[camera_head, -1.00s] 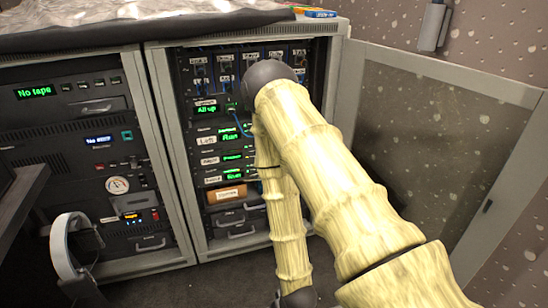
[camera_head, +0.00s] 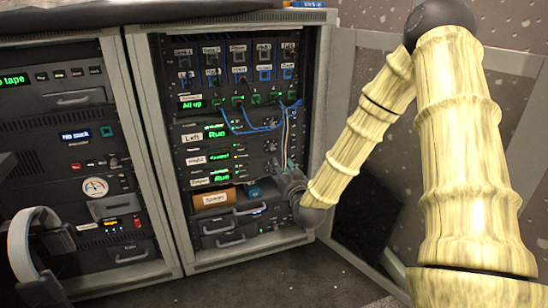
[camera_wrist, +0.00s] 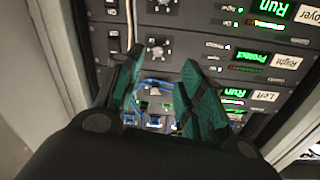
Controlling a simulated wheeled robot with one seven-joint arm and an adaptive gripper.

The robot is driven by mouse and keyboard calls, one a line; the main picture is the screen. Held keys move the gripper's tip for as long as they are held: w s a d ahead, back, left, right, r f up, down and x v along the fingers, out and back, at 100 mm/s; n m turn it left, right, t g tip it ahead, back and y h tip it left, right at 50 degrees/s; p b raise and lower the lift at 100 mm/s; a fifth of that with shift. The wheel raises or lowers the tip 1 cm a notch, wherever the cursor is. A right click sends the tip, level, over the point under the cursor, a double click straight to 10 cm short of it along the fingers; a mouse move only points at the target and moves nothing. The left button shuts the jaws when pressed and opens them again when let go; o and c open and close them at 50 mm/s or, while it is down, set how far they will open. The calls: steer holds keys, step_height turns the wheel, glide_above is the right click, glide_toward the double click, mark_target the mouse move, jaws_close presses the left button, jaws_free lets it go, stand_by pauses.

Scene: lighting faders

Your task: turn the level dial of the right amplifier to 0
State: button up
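The right amplifier (camera_head: 221,157) is the rack unit labelled Right, with a green display that reads Protect in the wrist view (camera_wrist: 250,57). Its level dial (camera_wrist: 157,52) is a small dark round knob. In the wrist view it appears between my fingertips, and I cannot read its setting. My gripper (camera_wrist: 161,58) has two green fingers spread apart with nothing held between them. In the head view my gripper (camera_head: 284,172) is at the right side of the rack, in front of the amplifiers, and hides the dial there. I cannot tell whether a finger touches the panel.
The left amplifier (camera_head: 213,136) sits above and the foyer amplifier (camera_head: 211,180) below, both showing Run. Blue and pale cables (camera_head: 262,127) hang near my gripper. The open cabinet door (camera_head: 345,90) stands to the right. Headphones (camera_head: 20,245) hang at lower left.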

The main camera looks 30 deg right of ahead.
mark_target(272, 149)
steer(key=b+x, duration=0.4)
steer(key=x, duration=0.5)
steer(key=shift+w+d, duration=0.2)
steer(key=shift+w, duration=0.15)
steer(key=shift+w+d+r+b, duration=0.15)
steer(key=shift+w+b, duration=0.2)
steer(key=shift+w, duration=0.2)
jaws_close()
